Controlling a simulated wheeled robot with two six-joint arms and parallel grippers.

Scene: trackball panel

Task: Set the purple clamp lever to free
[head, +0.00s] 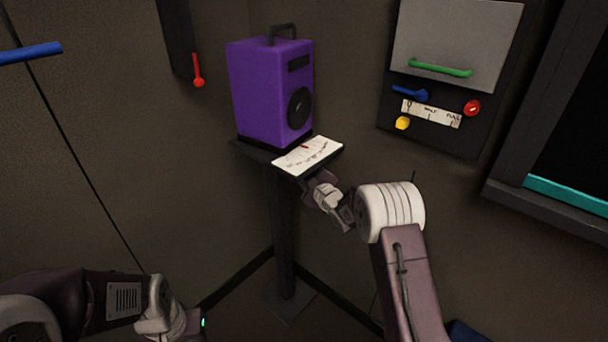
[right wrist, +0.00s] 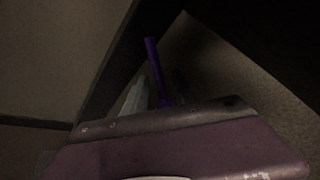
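The purple clamp lever (right wrist: 155,68) shows in the right wrist view as a thin purple bar, its lower end hidden behind my gripper body. I cannot make it out in the head view. My right gripper (right wrist: 160,85) has a pale grey finger left of the lever and a dim dark finger right of it. Gaps show on both sides, so it looks open; contact is not visible. In the head view my right wrist reaches beneath the front edge of the small shelf (head: 258,152), fingertips hidden. My left gripper (head: 192,325) is low at left, its fingers not readable.
A purple speaker-like box (head: 262,95) and a white paper sheet (head: 308,157) lie on the shelf, on a dark post (head: 284,235). A wall panel (head: 430,120) with a green handle (head: 440,69) and coloured knobs is at right. A red lever (head: 198,72) is on the left wall.

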